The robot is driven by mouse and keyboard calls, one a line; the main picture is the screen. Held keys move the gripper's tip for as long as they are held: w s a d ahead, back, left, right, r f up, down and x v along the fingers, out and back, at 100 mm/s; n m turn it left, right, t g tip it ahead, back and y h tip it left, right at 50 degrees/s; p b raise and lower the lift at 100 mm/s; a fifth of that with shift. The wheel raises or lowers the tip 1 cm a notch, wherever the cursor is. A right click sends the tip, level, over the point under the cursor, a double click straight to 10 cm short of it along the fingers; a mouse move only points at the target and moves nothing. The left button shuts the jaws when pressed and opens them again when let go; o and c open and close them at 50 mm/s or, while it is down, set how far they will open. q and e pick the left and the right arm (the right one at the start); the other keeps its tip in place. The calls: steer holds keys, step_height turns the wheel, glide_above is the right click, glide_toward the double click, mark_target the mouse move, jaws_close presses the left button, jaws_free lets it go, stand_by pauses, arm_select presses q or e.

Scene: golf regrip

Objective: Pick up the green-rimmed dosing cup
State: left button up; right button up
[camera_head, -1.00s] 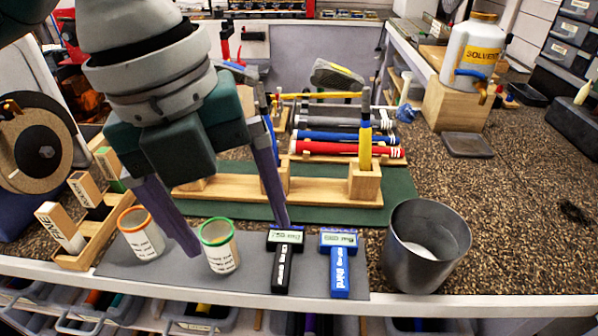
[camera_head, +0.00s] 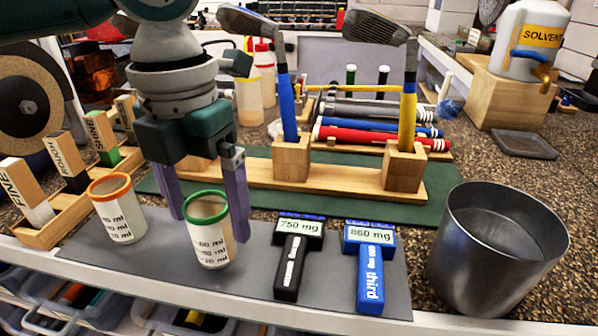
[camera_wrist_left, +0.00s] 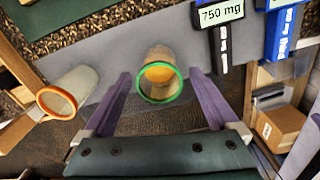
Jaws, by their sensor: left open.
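The green-rimmed dosing cup (camera_head: 211,245) stands upright on the grey mat (camera_head: 160,272) near the bench's front edge. It has printed ml marks. In the left wrist view the green-rimmed cup (camera_wrist_left: 158,76) shows yellowish contents inside. My left gripper (camera_head: 210,228) is open, with one purple finger on each side of the cup. In the left wrist view the left gripper's fingers (camera_wrist_left: 160,88) flank the cup with gaps on both sides. My right gripper is not in view.
An orange-rimmed cup (camera_head: 117,210) stands to the left on the mat. A black scale (camera_head: 294,250) and a blue scale (camera_head: 368,262) lie to the right. A metal bucket (camera_head: 492,250) stands at the right. Behind is a wooden rack (camera_head: 340,186) holding clubs.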

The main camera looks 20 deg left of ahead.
arm_select(q)
steer(key=shift+f, duration=1.4)
steer(key=c, duration=1.5)
